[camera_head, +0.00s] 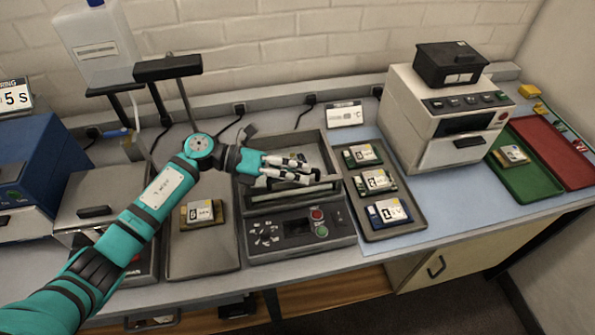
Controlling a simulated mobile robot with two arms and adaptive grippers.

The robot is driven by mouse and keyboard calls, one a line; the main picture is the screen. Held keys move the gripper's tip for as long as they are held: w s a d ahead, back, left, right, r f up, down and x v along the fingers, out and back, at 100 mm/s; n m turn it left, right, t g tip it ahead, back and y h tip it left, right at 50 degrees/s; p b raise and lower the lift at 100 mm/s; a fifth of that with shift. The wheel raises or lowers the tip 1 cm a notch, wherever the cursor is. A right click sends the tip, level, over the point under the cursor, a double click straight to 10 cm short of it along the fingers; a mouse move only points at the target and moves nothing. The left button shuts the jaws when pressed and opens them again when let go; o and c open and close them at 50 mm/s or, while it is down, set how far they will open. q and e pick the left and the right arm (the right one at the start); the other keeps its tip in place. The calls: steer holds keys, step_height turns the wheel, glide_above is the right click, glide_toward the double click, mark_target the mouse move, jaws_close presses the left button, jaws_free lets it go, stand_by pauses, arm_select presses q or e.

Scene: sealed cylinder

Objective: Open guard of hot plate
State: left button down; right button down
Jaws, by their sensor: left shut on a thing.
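The hot plate (300,236) is a grey unit on the bench. Its front panel carries a small screen, a red button and a green button. Its guard (309,147) is a dark-framed cover over the back part of the unit. My left gripper (288,171) reaches in from the left over the guard and is shut on its dark handle bar (300,181). The fingers hide part of the bar and the guard. I cannot tell exactly how far the guard is tilted. My right gripper is not in view.
Left of the hot plate is a grey tray (188,262) with a circuit board (202,213). To the right, another tray (400,229) holds three boards. A temperature sign (345,114) stands behind. A white machine (455,155) stands right.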

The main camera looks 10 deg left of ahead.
arm_select(q)
steer(key=shift+w+a+r+n+b, duration=0.2)
steer(key=shift+w+r+n+b, duration=0.3)
steer(key=shift+r, duration=0.3)
steer(key=w+a+r+n+g+h+b, duration=0.1)
steer(key=w+a+r+n+h+b, duration=0.1)
steer(key=w+r+n+b, duration=0.3)
steer(key=shift+w+a+r, duration=0.2)
steer(key=shift+w+r, duration=0.85)
steer(key=shift+w, duration=0.15)
steer(key=c, duration=1.4)
jaws_free()
steer(key=shift+o, duration=0.2)
steer(key=a, duration=1.2)
steer(key=shift+w, duration=0.4)
steer(key=shift+f, duration=0.1)
